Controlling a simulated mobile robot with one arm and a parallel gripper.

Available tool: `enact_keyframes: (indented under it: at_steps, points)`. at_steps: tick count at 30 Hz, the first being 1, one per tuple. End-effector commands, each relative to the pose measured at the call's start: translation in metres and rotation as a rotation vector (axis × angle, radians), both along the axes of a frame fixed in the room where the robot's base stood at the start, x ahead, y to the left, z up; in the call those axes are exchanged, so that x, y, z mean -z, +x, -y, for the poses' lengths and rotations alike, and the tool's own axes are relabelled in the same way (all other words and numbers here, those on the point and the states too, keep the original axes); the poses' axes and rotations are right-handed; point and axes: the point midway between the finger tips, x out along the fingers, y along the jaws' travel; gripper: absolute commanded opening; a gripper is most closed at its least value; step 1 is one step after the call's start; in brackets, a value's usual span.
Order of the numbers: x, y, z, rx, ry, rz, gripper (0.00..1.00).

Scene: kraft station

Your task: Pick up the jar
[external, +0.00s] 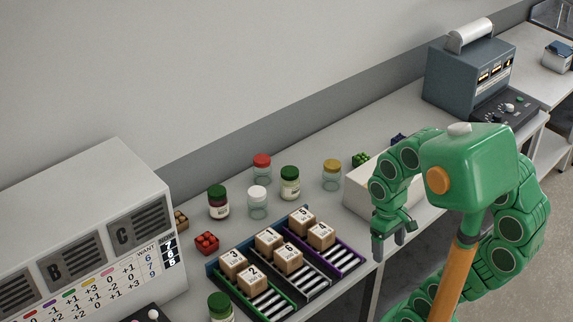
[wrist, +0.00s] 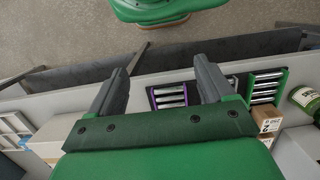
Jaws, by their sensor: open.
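Several jars stand on the bench in the external view: one with a red lid (external: 262,167), one with a dark green lid and dark contents (external: 218,203), one with a white lid (external: 257,203), one with a green lid (external: 290,184) and one with a yellow lid (external: 332,175). Another green-lidded jar (external: 221,308) stands at the bottom edge, partly cut off. A green jar (wrist: 304,98) shows at the right of the wrist view. My gripper (external: 395,243) is open and empty beyond the bench's front edge, right of the jars. Its two fingers (wrist: 162,85) are spread apart in the wrist view.
A rack (external: 341,262) with roller lanes holds several numbered boxes (external: 287,258) at the bench front. A white box (external: 365,203) stands beside my gripper. A panel machine (external: 90,235) fills the left, and a grey-blue device (external: 468,75) stands at the back right.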

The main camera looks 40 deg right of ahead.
Motion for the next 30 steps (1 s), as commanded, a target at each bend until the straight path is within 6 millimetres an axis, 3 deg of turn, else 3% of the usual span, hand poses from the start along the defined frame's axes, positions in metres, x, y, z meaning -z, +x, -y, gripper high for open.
enact_keyframes:
  at_steps: [3,14,17,30]
  points:
    - [0.000,0.000,0.000,0.000,0.000,0.000,0.98]
    - [-0.001,0.006,0.001,-0.006,0.002,0.000,0.98]
    - [-0.005,0.021,0.003,-0.019,0.005,0.004,0.98]
    - [-0.020,0.125,0.026,-0.126,0.029,0.039,0.98]
